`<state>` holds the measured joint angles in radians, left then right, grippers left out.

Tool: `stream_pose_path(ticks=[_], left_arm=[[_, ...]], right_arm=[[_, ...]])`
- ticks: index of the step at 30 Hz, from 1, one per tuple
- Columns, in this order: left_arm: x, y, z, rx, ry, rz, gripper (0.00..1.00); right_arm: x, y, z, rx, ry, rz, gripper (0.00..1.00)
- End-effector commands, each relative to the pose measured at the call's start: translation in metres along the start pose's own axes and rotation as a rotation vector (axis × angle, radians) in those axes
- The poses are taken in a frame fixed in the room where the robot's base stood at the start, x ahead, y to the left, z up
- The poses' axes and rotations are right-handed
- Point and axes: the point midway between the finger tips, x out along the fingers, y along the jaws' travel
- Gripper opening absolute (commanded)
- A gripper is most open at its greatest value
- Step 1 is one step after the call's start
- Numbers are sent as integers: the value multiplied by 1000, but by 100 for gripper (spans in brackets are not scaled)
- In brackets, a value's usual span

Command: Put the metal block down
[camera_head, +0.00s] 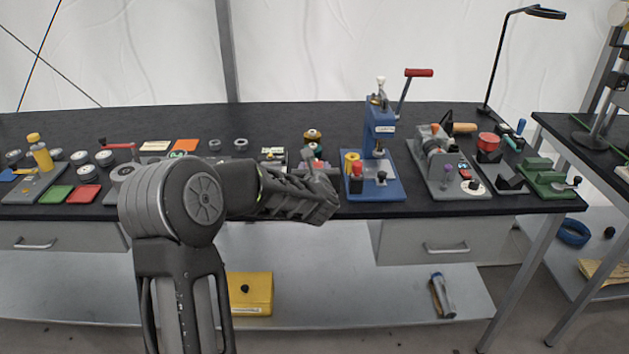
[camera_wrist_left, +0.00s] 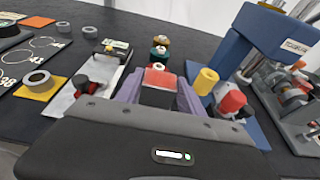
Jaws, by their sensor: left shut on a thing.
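My left gripper (camera_head: 313,165) reaches over the front part of the black bench, left of the blue press. In the left wrist view its purple fingers (camera_wrist_left: 157,92) are shut on a small dark block (camera_wrist_left: 155,97), which I take to be the metal block. A red patch shows just beyond the block, and I cannot tell whether it belongs to it. The block's underside is hidden, so I cannot tell whether it touches the bench. In the head view the arm and hand mostly hide it. My right gripper is not in view.
The blue press (camera_head: 380,150) with a red-handled lever stands close on the right, its yellow and red knobbed parts (camera_wrist_left: 206,80) near my fingers. Stacked round parts (camera_head: 313,136) stand behind. A grey fixture (camera_head: 445,165) is farther right. A grey ring on a yellow square (camera_wrist_left: 38,82) lies left.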

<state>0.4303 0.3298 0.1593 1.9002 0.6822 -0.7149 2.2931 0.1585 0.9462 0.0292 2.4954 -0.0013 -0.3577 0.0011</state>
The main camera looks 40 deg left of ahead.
Motion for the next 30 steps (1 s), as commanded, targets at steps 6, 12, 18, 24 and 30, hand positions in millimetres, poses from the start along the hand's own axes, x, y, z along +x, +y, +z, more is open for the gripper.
stream_pose_path(ticks=[6,12,18,24,30], left_arm=[[8,0,-26,2,4,1,0],[11,0,-35,-1,-1,-1,0],[11,0,-35,0,-1,0,0],[11,0,-36,0,1,-1,57],[11,0,-36,0,1,-1,67]], right_arm=[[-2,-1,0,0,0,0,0],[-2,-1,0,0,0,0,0],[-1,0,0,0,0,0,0],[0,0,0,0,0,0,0],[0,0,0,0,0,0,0]])
